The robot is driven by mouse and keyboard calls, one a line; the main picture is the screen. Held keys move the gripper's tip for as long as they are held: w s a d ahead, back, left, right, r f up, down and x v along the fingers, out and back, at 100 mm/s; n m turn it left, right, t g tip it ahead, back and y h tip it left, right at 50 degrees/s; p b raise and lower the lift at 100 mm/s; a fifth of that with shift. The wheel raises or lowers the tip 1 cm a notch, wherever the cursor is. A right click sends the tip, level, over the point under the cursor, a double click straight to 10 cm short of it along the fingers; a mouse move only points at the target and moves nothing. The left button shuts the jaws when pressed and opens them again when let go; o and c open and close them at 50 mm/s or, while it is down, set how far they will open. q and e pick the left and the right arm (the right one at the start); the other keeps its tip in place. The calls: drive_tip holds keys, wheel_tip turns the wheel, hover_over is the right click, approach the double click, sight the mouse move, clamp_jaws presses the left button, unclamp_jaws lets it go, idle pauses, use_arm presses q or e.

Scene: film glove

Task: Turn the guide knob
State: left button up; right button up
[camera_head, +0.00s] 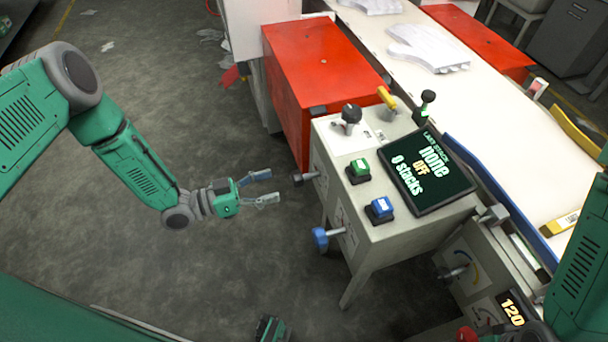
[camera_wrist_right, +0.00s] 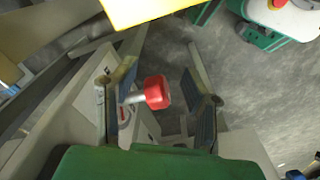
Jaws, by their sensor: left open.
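A red knob (camera_wrist_right: 157,92) on a pale shaft sticks out between the two fingers of my right gripper (camera_wrist_right: 162,68) in the right wrist view. Those fingers are apart, with gaps visible beside the knob. The red knob also shows at the bottom edge of the head view (camera_head: 467,334). My left gripper (camera_head: 274,186) is open and empty, a little left of a black side knob (camera_head: 303,178) on the grey cabinet. A blue side knob (camera_head: 321,238) sits lower down. I cannot tell by label which one is the guide knob.
A red cabinet (camera_head: 320,70) stands behind. A white belt (camera_head: 500,110) carries film gloves (camera_head: 428,48). Floor around my left gripper is clear.

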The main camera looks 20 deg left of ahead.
sight(307, 175)
use_arm(q)
drive_tip(key=x, duration=0.7)
drive_tip(key=shift+d, duration=0.55)
drive_tip(key=shift+w+d+b, duration=0.2)
drive_tip(key=shift+b, duration=0.1)
drive_tip(key=shift+w, duration=0.3)
drive_tip(key=shift+d, duration=0.45)
clamp_jaws()
drive_tip(key=shift+a, duration=0.25)
